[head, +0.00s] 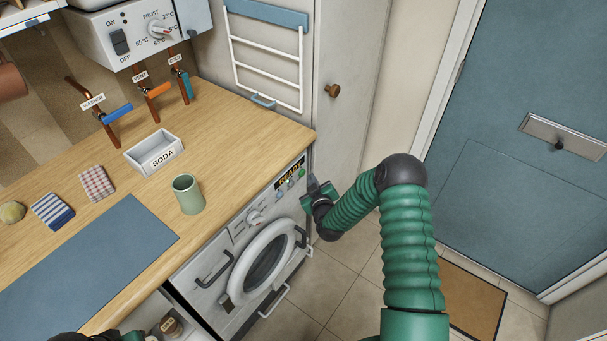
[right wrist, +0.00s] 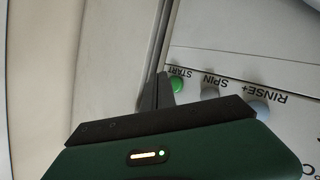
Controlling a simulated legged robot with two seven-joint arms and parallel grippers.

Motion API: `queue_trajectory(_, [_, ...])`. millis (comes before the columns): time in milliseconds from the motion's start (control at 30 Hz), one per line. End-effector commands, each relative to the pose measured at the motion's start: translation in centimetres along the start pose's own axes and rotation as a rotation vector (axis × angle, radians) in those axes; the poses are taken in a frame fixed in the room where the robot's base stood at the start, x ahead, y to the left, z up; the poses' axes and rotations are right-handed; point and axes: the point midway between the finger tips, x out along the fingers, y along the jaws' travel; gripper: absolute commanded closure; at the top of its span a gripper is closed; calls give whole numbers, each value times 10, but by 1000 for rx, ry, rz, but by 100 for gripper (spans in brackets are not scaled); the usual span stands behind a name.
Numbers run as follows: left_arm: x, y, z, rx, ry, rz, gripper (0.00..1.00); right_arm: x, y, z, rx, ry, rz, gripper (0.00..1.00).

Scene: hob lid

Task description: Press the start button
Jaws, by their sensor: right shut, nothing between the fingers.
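The start button is a small round green button (right wrist: 176,84) labelled START on the washing machine's front panel, seen upside down in the right wrist view. My right gripper (right wrist: 160,90) is shut and empty, its fingertips right beside the green button; I cannot tell whether they touch it. In the head view my right gripper (head: 310,190) is at the upper right corner of the washing machine (head: 205,268), next to the display reading READY (head: 290,174). My left gripper is not clearly in view; only a dark part shows at the bottom left edge.
SPIN (right wrist: 209,93) and RINSE+ (right wrist: 260,107) buttons sit beside START. The wooden worktop (head: 235,125) above holds a green cup (head: 187,194), a SODA tray (head: 153,152) and folded cloths. A tall cabinet (head: 350,60) stands right of the machine. The tiled floor in front is clear.

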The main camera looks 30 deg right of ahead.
Motion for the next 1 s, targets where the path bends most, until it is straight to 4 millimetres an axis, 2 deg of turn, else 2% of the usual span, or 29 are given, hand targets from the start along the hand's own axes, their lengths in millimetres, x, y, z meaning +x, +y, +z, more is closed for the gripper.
queue_trajectory(1000, [2,0,0,0,0,0,64,8,-6,-8,0,0,0,100])
